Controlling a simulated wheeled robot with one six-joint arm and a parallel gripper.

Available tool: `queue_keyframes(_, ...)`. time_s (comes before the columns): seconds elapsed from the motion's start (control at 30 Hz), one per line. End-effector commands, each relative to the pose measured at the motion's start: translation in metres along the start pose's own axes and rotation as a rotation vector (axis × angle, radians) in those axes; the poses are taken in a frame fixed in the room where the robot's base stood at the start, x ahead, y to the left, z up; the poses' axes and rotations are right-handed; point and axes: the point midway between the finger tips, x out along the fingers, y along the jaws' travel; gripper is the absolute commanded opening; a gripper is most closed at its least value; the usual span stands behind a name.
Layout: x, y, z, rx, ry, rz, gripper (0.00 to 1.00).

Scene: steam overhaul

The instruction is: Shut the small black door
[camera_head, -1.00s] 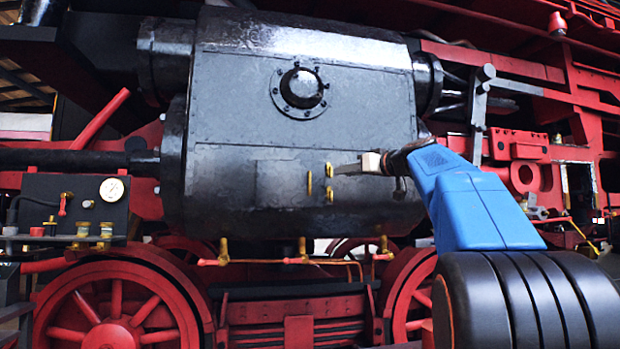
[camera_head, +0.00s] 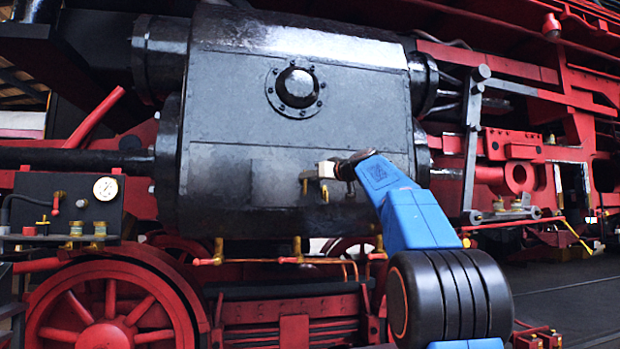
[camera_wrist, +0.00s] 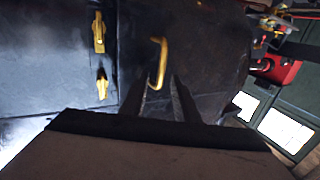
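The small black door (camera_head: 272,182) is a faint rectangular panel low on the big black cylinder casing; I cannot tell how far it stands from its frame. A brass handle (camera_head: 304,187) shows at its right side. A brass latch-like fitting (camera_head: 325,192) is just right of it. In the wrist view the C-shaped handle (camera_wrist: 158,62) lies ahead of my gripper (camera_wrist: 157,88), in line with the gap between the fingers. Two brass fittings (camera_wrist: 98,32) are left of a seam.
A round bolted cover (camera_head: 298,88) sits above on the casing. Brass cocks (camera_head: 297,246) and a pipe run below it. A panel with a gauge (camera_head: 105,189) stands at the left, red wheels (camera_head: 105,335) underneath. Open floor (camera_head: 570,300) is at lower right.

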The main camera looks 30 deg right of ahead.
Motion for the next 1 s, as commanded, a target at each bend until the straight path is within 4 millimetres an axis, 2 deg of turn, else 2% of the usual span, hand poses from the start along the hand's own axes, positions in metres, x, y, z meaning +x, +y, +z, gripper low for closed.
queue_keyframes(0.13, 0.007, 0.000, 0.000, -0.001, 0.000, 0.001, 0.28)
queue_keyframes(0.4, 0.008, 0.000, 0.000, 0.000, 0.000, 0.001, 0.28)
queue_keyframes(0.43, 0.008, 0.000, 0.000, 0.000, 0.000, 0.001, 0.23)
queue_keyframes(0.53, 0.007, 0.000, 0.000, 0.000, 0.000, 0.001, 0.00)
queue_keyframes(0.77, 0.009, 0.002, 0.000, 0.000, 0.000, 0.001, 0.00)
queue_keyframes(1.0, 0.025, 0.019, 0.000, 0.000, 0.001, 0.002, 0.00)
